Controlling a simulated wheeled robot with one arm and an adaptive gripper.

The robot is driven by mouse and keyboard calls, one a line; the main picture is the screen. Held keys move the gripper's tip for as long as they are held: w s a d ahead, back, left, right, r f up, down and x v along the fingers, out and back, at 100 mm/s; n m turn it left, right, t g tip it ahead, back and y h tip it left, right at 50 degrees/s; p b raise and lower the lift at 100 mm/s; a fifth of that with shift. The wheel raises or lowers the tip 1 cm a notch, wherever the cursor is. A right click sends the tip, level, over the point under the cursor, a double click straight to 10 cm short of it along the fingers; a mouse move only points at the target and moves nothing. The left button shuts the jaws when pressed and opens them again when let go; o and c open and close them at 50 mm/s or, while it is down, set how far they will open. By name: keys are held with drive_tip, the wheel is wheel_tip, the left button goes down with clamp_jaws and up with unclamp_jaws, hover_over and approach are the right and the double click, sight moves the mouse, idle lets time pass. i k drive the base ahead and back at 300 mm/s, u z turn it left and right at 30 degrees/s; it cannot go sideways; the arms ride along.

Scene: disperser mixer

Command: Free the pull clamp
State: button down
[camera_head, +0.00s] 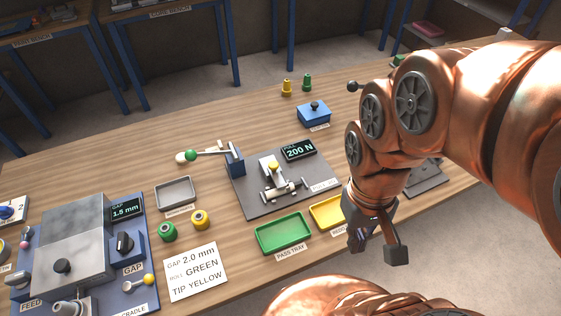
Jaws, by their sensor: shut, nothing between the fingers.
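The pull fixture is a grey plate (245,205) on the bench with a display reading 200 N (299,150). On it sits a small clamp-like metal assembly (278,190) with a yellow-topped post (269,166). My gripper (376,247) is shut and empty, pointing down at the bench's near edge, right of the yellow tray and apart from the fixture.
A green pass tray (260,243) and a yellow tray (318,216) lie in front of the fixture. A blue box (313,117) stands behind. My arm covers the right side.

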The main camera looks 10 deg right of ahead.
sight(278, 180)
drive_tip(key=k, duration=1)
drive_tip(key=u, duration=1.95)
drive_tip(key=i, duration=1.3)
drive_tip(key=z, duration=1.95)
